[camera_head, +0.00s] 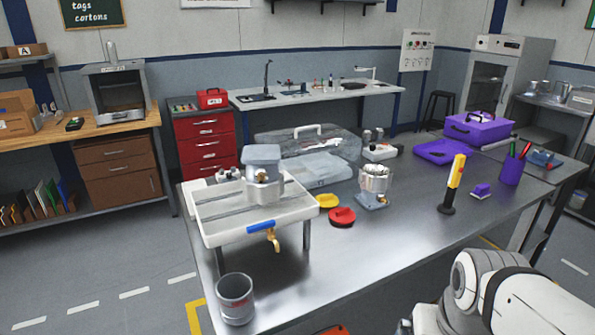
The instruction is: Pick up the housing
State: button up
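Two machined-looking parts could be the housing. One is a grey metal body (263,179) with a flat block-like top and a small brass fitting, standing upright on a white raised drain stand (225,232). The other is a shiny silver part (373,186) on a blue-grey base, standing on the steel table right of the stand. I cannot tell which one is meant. Parts of my white arm show at the lower right, apart from both. My gripper is not in view.
The steel table (400,235) also holds a grey cup (235,299), red (341,217) and yellow (327,200) discs, a clear case (322,168), a yellow upright tool (453,184) and a purple pen cup (511,171). The table's front middle is clear.

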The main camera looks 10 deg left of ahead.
aim_at(263, 183)
jog(key=z, duration=1.45)
jog(key=k, duration=1.6)
jog(key=u, duration=1.55)
jog(key=i, duration=1)
